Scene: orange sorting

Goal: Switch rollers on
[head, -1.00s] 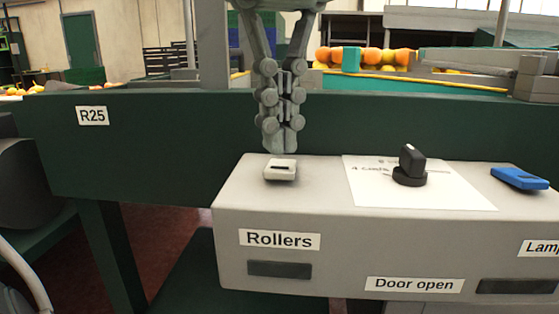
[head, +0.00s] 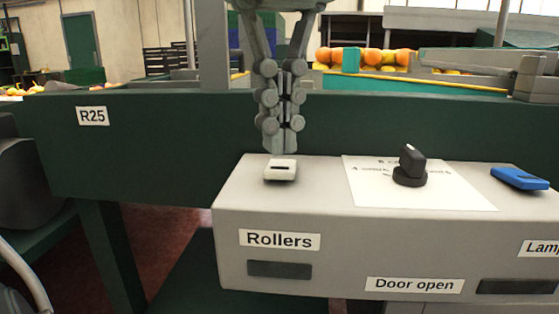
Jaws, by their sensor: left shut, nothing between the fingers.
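A grey control box (head: 350,235) stands in front of the green conveyor side. A white rocker switch (head: 281,170) sits on its top at the left, above the "Rollers" label (head: 279,240) and a dark indicator panel (head: 279,269). My left gripper (head: 280,148) points down just above and behind the white switch, with its fingers shut and nothing between them. Whether the fingertips touch the switch is hard to tell; a small gap seems to show. My right gripper is out of view.
A black rotary knob (head: 410,167) stands on a white paper (head: 440,195) on the box. A blue switch (head: 519,178) is at its right, near the "Lamp" label. A "Door open" label (head: 414,284) is on the front. Oranges (head: 365,56) lie on the conveyor behind.

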